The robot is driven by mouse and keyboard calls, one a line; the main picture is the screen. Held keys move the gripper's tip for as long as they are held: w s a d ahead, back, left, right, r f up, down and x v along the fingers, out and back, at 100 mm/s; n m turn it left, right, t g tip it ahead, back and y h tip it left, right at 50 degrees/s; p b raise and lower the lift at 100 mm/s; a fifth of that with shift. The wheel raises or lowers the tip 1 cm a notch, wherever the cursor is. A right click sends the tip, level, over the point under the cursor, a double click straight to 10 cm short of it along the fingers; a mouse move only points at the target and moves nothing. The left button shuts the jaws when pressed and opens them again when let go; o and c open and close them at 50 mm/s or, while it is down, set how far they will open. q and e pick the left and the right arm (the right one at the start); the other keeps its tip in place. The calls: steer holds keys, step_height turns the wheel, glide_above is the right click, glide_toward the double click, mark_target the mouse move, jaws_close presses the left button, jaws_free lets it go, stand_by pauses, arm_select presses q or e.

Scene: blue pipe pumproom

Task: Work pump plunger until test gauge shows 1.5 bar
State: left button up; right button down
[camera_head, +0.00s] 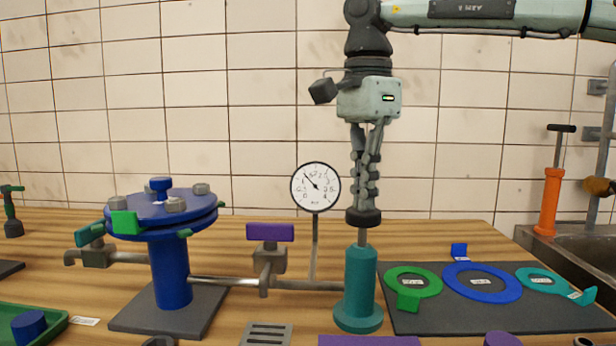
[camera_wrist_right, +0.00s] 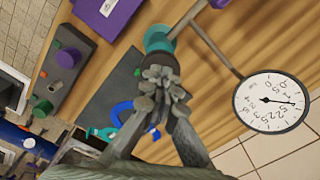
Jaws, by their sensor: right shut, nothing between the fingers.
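The pump has a teal cylinder body (camera_head: 359,285) standing on the bench, with a short grey rod and a black plunger knob (camera_head: 363,217) on top. My right gripper (camera_head: 364,203) points straight down, shut and empty, with its fingertips at the top of the knob. I cannot tell whether they touch it. The wrist view shows the closed fingers (camera_wrist_right: 165,85) over the teal pump (camera_wrist_right: 160,38). The round white test gauge (camera_head: 315,187) stands on a thin stem left of the pump. Its needle points up and left; the small numbers are hard to read. My left gripper is not in view.
A blue flanged pipe (camera_head: 172,270) stands left with a pipe run and a purple-handled valve (camera_head: 269,233). A dark mat (camera_head: 440,318) with green, blue and teal ring tags lies right. An orange hand pump (camera_head: 550,200) stands by the sink (camera_head: 585,240).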

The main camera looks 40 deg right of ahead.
steer(key=shift+f, duration=0.65)
stand_by(1.2)
steer(key=shift+r, duration=0.1)
step_height(320, 180, up, 3)
steer(key=shift+f+p, duration=0.1)
steer(key=shift+p, duration=1.15)
steer(key=shift+r+p, duration=0.65)
steer(key=shift+r, duration=1.9)
